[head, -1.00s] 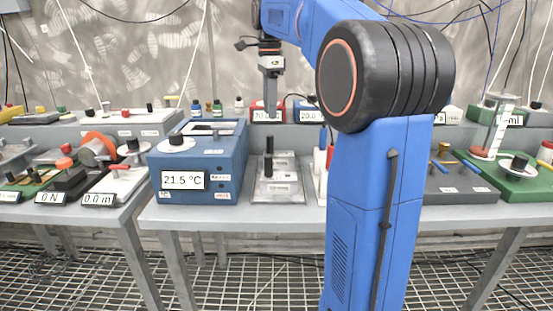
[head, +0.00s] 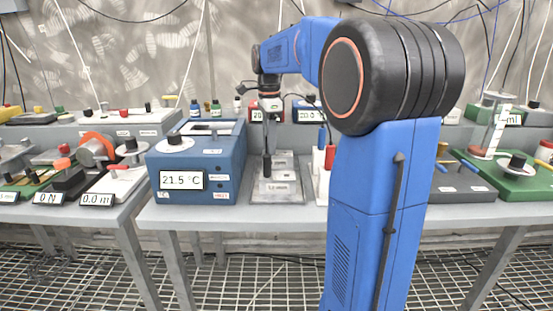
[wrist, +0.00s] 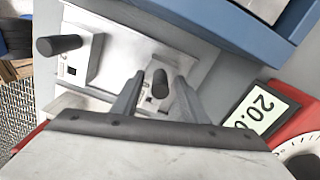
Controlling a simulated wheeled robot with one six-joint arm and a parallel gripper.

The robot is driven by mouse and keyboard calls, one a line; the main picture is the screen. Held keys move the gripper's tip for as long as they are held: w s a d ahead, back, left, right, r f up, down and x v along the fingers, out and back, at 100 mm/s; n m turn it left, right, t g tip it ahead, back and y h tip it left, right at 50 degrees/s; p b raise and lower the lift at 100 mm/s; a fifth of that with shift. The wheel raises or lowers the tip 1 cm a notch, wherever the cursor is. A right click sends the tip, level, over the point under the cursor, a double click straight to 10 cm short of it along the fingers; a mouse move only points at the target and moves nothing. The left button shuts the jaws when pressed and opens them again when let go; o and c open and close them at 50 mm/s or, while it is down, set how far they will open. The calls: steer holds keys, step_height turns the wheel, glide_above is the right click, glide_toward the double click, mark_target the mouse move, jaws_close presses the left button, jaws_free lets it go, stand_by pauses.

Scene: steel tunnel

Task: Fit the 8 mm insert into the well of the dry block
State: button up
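The dry block is a blue box (head: 197,170) with a 21.5 °C display and a pale top plate (head: 207,128); I cannot make out its well. To its right, a grey metal rack (head: 290,196) holds inserts with black posts. The front post (head: 267,167) shows in the head view. In the wrist view one black post (wrist: 58,46) stands to the left, and another (wrist: 160,84) stands between my fingers. My gripper (head: 269,118) is open above the rack's back part; its fingers (wrist: 161,78) look apart from that post. The size labels are too small to read.
A white holder with red and blue handles (head: 322,170) stands just right of the rack. Red (head: 262,112) and blue (head: 305,113) display units sit on the shelf behind. A round white dial with a black knob (head: 174,142) sits on the dry block's top left.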

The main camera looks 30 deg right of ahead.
steer(key=shift+f, duration=0.15)
jaws_close()
stand_by(1.4)
